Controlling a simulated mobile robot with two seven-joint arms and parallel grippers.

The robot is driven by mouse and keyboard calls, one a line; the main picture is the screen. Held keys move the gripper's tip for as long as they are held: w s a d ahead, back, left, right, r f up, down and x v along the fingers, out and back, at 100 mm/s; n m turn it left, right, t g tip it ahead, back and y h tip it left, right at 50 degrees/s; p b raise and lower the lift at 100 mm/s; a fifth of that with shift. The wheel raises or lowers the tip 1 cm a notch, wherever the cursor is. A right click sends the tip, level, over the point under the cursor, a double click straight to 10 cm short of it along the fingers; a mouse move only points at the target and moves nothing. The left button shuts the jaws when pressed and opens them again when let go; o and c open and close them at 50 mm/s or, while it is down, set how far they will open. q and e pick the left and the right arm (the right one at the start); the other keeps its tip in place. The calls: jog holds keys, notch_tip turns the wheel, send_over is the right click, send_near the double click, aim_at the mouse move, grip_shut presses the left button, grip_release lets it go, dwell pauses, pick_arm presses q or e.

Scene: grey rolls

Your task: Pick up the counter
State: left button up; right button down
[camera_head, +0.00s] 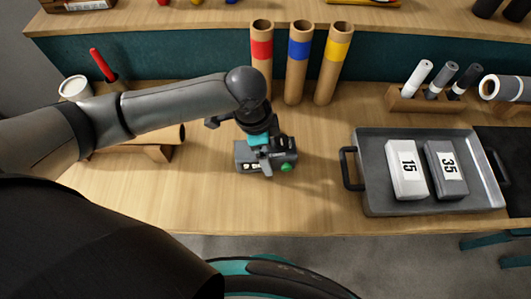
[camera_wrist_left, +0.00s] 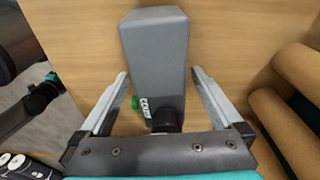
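The counter (camera_head: 285,158) is a small grey box with a green button on its near side, standing on the wooden table in the middle of the head view. In the left wrist view the counter (camera_wrist_left: 155,45) is a grey block with a partly visible label and the green button at its left side. My left gripper (camera_head: 265,150) is down over the counter. In the wrist view its fingers (camera_wrist_left: 160,75) are apart, one on each side of the counter, with gaps showing. The gripper hides part of the counter in the head view.
Three cardboard tubes with red, blue and yellow bands (camera_head: 298,65) stand behind the counter. A grey tray (camera_head: 375,195) with blocks marked 15 and 35 lies to the right. A marker holder (camera_head: 425,103) stands behind the tray. A roll on a stand (camera_head: 150,150) lies left.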

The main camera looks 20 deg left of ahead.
pick_arm(q)
jog(key=shift+r, duration=0.1)
grip_shut()
dwell(0.6)
